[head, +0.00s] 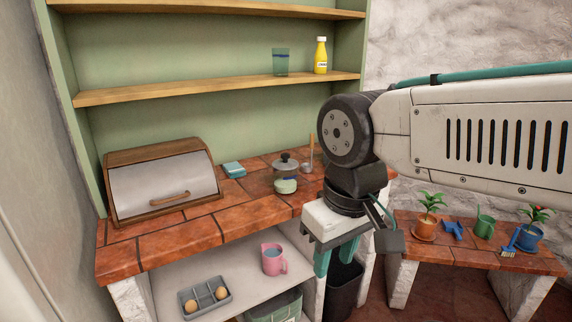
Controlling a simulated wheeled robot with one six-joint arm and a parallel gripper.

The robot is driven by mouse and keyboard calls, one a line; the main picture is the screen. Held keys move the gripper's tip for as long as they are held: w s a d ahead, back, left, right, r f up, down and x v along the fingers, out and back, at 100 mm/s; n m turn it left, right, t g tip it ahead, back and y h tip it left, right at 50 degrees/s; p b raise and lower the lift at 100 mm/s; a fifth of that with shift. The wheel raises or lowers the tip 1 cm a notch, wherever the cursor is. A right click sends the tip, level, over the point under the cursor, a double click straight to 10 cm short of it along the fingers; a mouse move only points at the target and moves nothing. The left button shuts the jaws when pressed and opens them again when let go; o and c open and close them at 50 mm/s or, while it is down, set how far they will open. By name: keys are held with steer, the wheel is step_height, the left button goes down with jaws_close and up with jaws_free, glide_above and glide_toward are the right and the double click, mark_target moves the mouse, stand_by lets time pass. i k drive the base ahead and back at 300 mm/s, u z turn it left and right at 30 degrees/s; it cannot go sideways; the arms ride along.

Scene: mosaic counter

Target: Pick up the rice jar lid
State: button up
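A grey, round lid-like piece with a dark knob (286,164) is on the tiled counter, right of the middle. It looks like a lid, but I cannot tell for sure that it is the rice jar lid, or what is under it. A small pale green container (286,185) with a dark blue mark is just in front of it. My gripper (335,257) points down in front of the counter's right end, to the right of and nearer than both. Its two teal fingers are apart, with nothing seen between them.
The tiled counter (150,248) also holds a bread box (163,188), a teal block (234,170) and a ladle (309,160). A pink jug (273,259) and an egg tray (206,312) are below. A dark bin (345,290) stands behind my gripper. A low table (465,257) with plants is right.

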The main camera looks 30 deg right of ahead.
mark_target(285, 163)
steer(key=k, duration=0.55)
steer(key=z, duration=1)
steer(key=i, duration=1.7)
steer(key=u, duration=0.45)
